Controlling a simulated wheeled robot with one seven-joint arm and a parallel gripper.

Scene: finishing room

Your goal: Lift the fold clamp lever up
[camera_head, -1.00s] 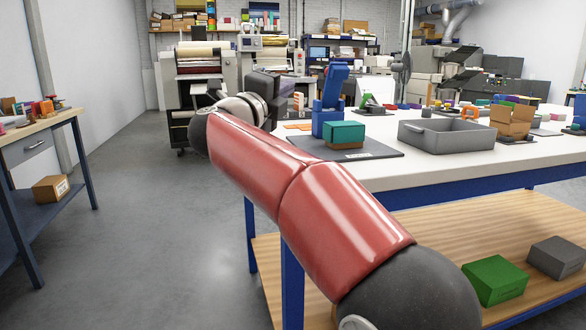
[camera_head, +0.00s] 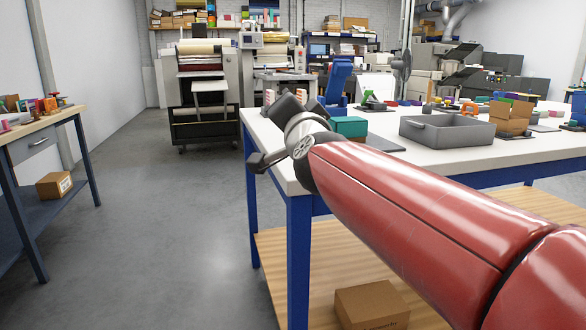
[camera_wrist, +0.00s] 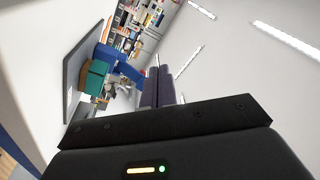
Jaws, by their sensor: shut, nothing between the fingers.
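The blue fold clamp (camera_head: 338,80) stands upright on the white table at the back of a dark mat (camera_head: 388,144). Its lower part is hidden behind a teal block (camera_head: 348,126) and my wrist. In the wrist view, tilted sideways, the blue clamp (camera_wrist: 122,66) and the teal block (camera_wrist: 94,78) show left of my fingers. I cannot tell the lever's exact angle. My gripper (camera_wrist: 158,72) is shut and empty, its two fingers together and apart from the clamp. In the head view its dark body (camera_head: 288,107) is over the table's left end; its fingertips are not clear.
A grey tray (camera_head: 432,131) and a cardboard box (camera_head: 510,115) stand right of the mat on the white table (camera_head: 450,160). A brown box (camera_head: 371,304) lies on the lower shelf. The floor (camera_head: 190,220) to the left is clear.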

